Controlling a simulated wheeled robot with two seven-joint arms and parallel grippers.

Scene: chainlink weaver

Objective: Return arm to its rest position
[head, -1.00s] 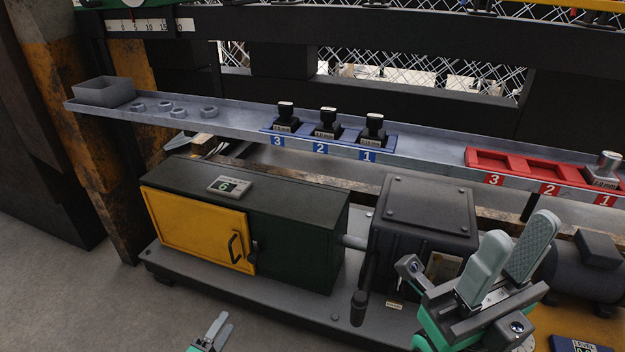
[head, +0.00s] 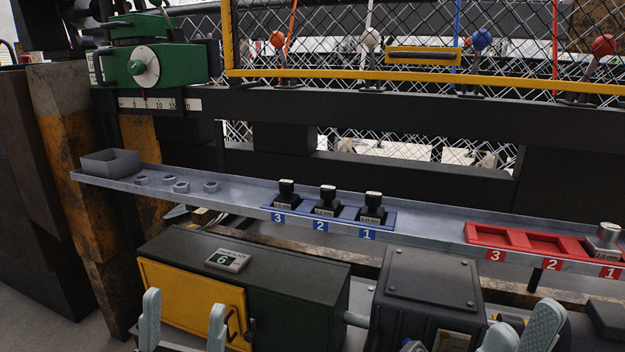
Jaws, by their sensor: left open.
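My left gripper (head: 183,325) shows at the bottom left, in front of the yellow cabinet door (head: 196,305). Its two pale fingers stand apart with nothing seen between them. My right gripper (head: 522,330) shows at the bottom right, in front of the dark machine housing (head: 430,285). Its pale fingertips point up, and the lower part of the gripper is cut off by the frame edge. The gap between its fingers shows nothing held. Most of both arms is out of view.
A grey shelf (head: 235,195) crosses the view with a blue tray (head: 388,222) of black parts and a red tray (head: 478,230). Behind is a chain-link fence (head: 345,50) with levers and a green unit (head: 160,62).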

